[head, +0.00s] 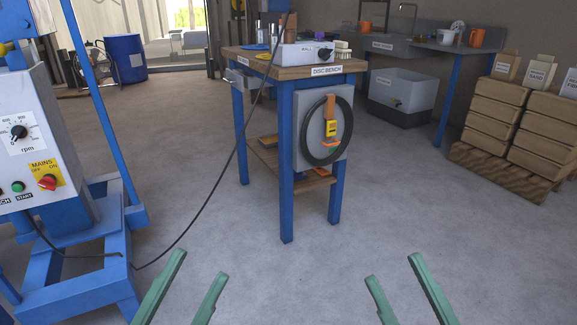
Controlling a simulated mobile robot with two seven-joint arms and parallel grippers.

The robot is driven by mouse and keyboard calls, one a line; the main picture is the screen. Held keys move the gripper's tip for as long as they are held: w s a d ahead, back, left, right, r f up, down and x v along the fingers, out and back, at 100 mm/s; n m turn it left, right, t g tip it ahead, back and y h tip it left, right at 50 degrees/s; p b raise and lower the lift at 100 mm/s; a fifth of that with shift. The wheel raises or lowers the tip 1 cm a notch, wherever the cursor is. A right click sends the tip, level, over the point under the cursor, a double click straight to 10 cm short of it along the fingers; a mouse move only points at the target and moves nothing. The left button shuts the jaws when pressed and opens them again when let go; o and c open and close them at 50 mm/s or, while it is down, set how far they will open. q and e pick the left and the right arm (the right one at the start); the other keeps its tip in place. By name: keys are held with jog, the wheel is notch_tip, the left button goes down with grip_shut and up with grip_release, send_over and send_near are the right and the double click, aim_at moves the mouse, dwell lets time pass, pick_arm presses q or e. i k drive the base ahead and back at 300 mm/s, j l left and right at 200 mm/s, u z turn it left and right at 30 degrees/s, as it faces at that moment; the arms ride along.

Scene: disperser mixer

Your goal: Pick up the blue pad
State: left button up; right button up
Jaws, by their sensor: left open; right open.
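A small flat blue patch (254,47), which may be the blue pad, lies at the back left of the disc bench top (262,70). It is too small to make out clearly. My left gripper (201,265) is open and empty at the bottom of the head view, left of centre. My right gripper (393,268) is open and empty at the bottom, right of centre. Both are over bare floor in the picture, well short of the bench and apart from everything on it.
A white box (301,55) and clear vessels stand on the bench. A black ring (348,120) hangs on its side. A blue mixer stand (75,280) is at left, with a cable running to the bench. Stacked sacks (545,120) are at right. The middle floor is clear.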

aim_at(297, 176)
jog(key=i+l, duration=0.1)
jog(key=i, duration=0.9)
jog(key=l+z, duration=0.05)
